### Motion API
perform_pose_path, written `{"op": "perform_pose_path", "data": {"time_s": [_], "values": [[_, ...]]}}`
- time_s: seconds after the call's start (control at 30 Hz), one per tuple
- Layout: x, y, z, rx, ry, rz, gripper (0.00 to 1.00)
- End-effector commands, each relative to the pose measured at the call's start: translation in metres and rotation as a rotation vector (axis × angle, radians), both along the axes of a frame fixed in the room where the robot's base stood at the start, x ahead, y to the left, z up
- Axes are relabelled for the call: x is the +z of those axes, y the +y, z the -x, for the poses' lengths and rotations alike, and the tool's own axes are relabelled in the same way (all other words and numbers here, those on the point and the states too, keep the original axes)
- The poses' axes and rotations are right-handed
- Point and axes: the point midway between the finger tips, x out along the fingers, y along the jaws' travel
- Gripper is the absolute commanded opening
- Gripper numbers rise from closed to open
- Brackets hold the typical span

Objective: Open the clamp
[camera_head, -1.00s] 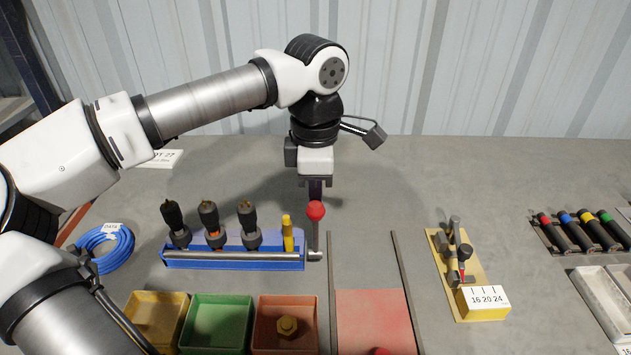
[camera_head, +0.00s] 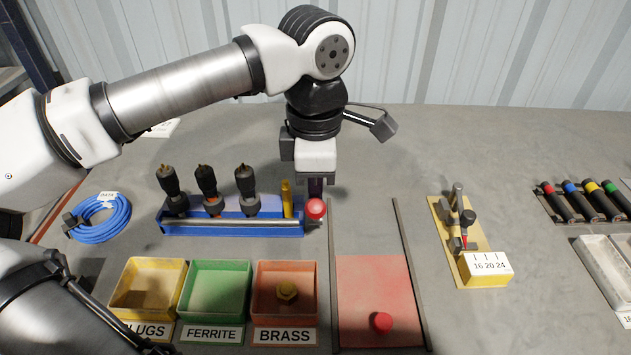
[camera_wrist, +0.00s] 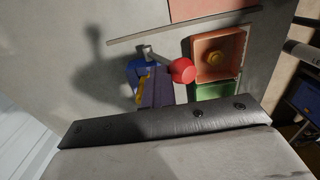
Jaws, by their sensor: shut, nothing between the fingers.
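The clamp is on a blue rack (camera_head: 235,231), with a grey bar (camera_head: 235,222) lying along the rack's front. At the bar's right end is a lever with a red ball knob (camera_head: 315,209), now low, close above the bar's end. The knob also shows in the wrist view (camera_wrist: 182,70), with its grey lever arm (camera_wrist: 158,55). My gripper (camera_head: 315,190) is shut and empty, pointing down just behind the knob. The fingertips are partly hidden by the knob.
Several dark connectors (camera_head: 207,190) and a yellow tool (camera_head: 286,199) stand in the rack. Yellow (camera_head: 117,297), green (camera_head: 189,300) and orange (camera_head: 262,303) bins stand in front. A red pad (camera_head: 372,275) lies between rails. A yellow fixture (camera_head: 470,268) stands right; blue cable (camera_head: 98,236) lies left.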

Motion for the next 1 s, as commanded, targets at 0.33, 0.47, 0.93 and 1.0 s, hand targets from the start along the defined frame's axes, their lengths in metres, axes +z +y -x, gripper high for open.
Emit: {"op": "perform_pose_path", "data": {"time_s": [0.33,0.47,0.93,1.0], "values": [[-0.002,0.000,-0.003,-0.004,0.008,-0.002,0.00],[-0.002,0.000,-0.008,-0.003,0.006,-0.001,0.00],[0.036,0.000,-0.011,-0.002,0.004,-0.001,0.00],[0.045,0.000,-0.011,-0.003,0.003,-0.001,0.00]]}}
